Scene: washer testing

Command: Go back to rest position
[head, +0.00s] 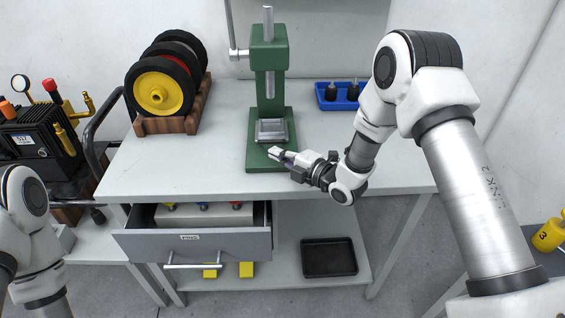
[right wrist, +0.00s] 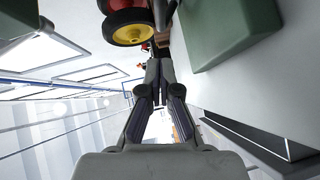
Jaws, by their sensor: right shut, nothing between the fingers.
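My right gripper (head: 276,153) is shut and empty, in front of the green press (head: 268,60) and above the front part of the workbench (head: 220,180). Its shut fingers also show in the right wrist view (right wrist: 158,72). In the head view the fingertips overlap the front of the press base, and I cannot tell whether they touch it. My right arm reaches in from the right, bent at the elbow. Part of my left arm shows at the lower left of the head view; its gripper is out of the picture.
The drawer (head: 190,243) below the bench is open. A wooden rack (head: 180,122) holds several wheels at the back left. A blue tray (head: 340,104) stands at the back right. A black tray (head: 329,257) lies on the lower shelf. The bench's front left is clear.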

